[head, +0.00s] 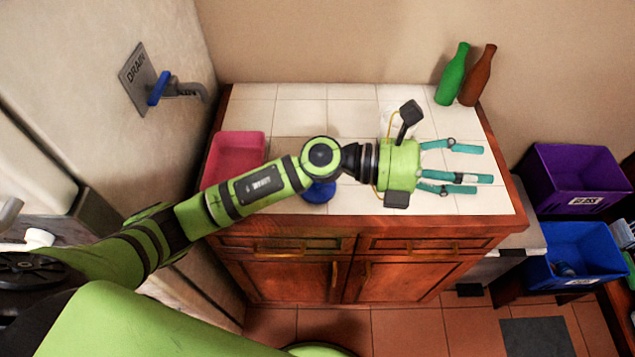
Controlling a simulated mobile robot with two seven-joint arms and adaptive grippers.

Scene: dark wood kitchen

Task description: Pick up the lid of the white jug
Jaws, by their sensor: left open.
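My left gripper (480,166) is open and empty, with its teal fingers spread and pointing right over the white-tiled countertop (300,112). My right gripper is not in view.
A pink bin (236,148) stands at the counter's left end. A blue object (319,193) is partly under my arm. Green (453,76) and brown (479,77) bottles stand at the back right. Purple (575,180) and blue (574,255) crates are beyond the counter's right side.

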